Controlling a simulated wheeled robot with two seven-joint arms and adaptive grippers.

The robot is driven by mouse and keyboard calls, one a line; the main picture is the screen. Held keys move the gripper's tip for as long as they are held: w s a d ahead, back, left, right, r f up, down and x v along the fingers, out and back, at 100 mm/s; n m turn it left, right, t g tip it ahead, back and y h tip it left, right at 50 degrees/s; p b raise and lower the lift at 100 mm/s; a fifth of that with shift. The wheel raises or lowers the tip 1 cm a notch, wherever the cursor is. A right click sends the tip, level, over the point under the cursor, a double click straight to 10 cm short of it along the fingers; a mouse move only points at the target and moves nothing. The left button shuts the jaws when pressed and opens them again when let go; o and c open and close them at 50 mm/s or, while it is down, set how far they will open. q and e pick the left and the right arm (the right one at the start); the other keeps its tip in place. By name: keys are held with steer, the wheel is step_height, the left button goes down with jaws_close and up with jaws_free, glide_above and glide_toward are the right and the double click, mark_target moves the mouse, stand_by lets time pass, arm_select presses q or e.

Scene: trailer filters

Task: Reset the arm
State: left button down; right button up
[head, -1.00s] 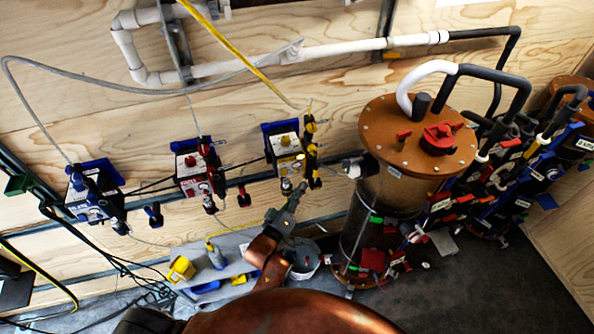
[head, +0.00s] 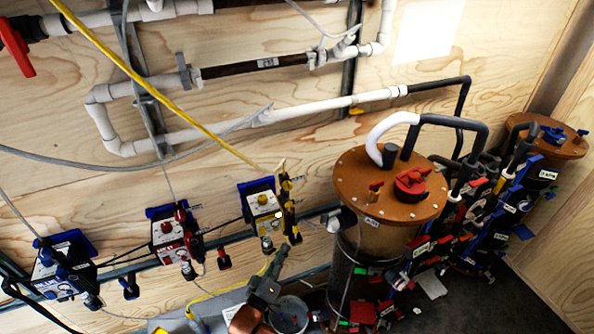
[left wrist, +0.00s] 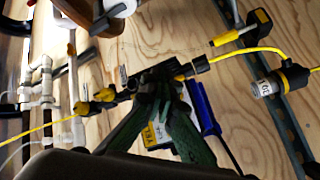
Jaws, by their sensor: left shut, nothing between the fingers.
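My left gripper (head: 284,250) rises from the bottom of the head view, just below and right of the yellow-labelled control box (head: 262,205) on the wooden wall. Its dark fingers (left wrist: 157,90) are shut and empty in the left wrist view. They overlap the yellow box and its black and yellow fittings there; I cannot tell whether they touch. The red-labelled box (head: 168,236) and the blue-labelled box (head: 64,266) hang farther left. My right gripper is not in view.
A tall filter tank with a brown lid (head: 390,187) stands right of my gripper. Hoses and valves (head: 470,200) crowd beyond it. White pipes (head: 300,112) cross the wall above. A yellow cable (head: 160,82) runs down to the yellow box.

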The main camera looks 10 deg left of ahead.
arm_select(q)
steer(key=s+a+f+m+g+y+b, duration=0.1)
steer(key=s+f+g, duration=0.15)
steer(key=f, duration=0.95)
steer(key=s+a+f+m+g, duration=0.2)
steer(key=s+f, duration=0.2)
steer(key=f, duration=0.8)
steer(key=s+a+f+m+g+y+b, duration=0.1)
steer(key=s+f+g, duration=0.2)
steer(key=f, duration=1)
steer(key=s+a+f+m+g, duration=0.1)
steer(key=s+a+f+g, duration=0.15)
steer(key=s+f, duration=0.6)
steer(key=s+a+f+m+g, duration=0.1)
steer(key=s+a+f+g, duration=0.15)
steer(key=s+f, duration=0.55)
steer(key=s+a+f+m+g, duration=0.1)
steer(key=s+a+f, duration=0.2)
steer(key=s, duration=0.6)
steer(key=s+a+f+m+g+y+b, duration=0.1)
steer(key=s+a+f+g, duration=0.1)
steer(key=s+f, duration=0.4)
steer(key=s+a+f+g+y+b, duration=0.1)
steer(key=s+a+f+g, duration=0.1)
steer(key=s, duration=1)
step_height(320, 180, down, 3)
steer(key=shift+a+r+m, duration=0.15)
steer(key=shift+a+m, duration=0.25)
steer(key=shift+a, duration=0.45)
